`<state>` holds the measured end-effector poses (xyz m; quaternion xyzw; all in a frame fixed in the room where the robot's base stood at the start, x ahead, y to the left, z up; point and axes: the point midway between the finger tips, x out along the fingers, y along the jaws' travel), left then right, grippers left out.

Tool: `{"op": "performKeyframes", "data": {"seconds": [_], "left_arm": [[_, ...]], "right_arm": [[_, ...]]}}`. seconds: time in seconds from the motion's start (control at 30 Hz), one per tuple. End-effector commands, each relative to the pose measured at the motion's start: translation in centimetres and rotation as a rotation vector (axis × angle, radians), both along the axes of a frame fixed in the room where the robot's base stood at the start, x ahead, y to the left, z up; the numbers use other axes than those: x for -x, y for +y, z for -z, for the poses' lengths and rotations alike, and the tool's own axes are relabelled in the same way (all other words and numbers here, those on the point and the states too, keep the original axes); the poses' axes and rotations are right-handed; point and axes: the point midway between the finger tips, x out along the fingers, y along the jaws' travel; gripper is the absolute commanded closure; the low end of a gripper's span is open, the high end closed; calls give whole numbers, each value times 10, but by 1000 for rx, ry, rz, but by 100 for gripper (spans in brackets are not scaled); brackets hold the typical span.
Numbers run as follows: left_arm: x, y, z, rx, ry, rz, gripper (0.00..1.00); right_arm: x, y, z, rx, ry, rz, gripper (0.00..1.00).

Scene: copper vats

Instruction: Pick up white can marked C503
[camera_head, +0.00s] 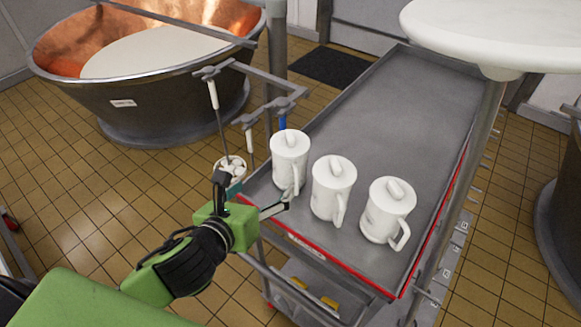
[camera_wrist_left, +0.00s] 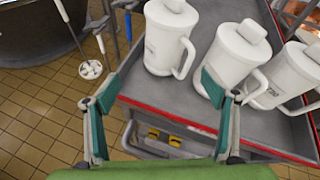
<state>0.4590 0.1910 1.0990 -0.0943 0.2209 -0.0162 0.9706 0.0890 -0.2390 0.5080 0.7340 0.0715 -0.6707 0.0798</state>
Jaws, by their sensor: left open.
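Three white lidded cans with side handles stand upright in a row on a grey cart top: a left can (camera_head: 289,155), a middle can (camera_head: 331,188) and a right can (camera_head: 385,212). My right gripper is out of view.
The grey cart (camera_head: 400,100) has a red edge and a clear far half. A round white tabletop (camera_head: 500,30) overhangs the right. A copper vat (camera_head: 140,75) stands behind.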

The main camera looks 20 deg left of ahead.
Motion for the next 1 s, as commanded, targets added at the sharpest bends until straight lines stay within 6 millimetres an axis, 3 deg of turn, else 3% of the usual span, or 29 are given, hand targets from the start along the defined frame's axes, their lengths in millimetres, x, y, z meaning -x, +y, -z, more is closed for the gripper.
{"op": "performKeyframes", "data": {"seconds": [0.17,0.47,0.53,0.7,1.0], "left_arm": [[-6,-5,-10,-170,-61,105,22],[-32,-8,4,-189,-72,115,22],[-45,-9,2,-188,-66,112,22],[-70,-12,13,-187,-64,114,22],[-89,-15,22,-187,-64,114,22]], "right_arm": [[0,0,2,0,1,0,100],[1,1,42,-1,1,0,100],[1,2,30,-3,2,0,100],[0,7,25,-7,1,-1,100],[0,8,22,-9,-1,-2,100]]}}
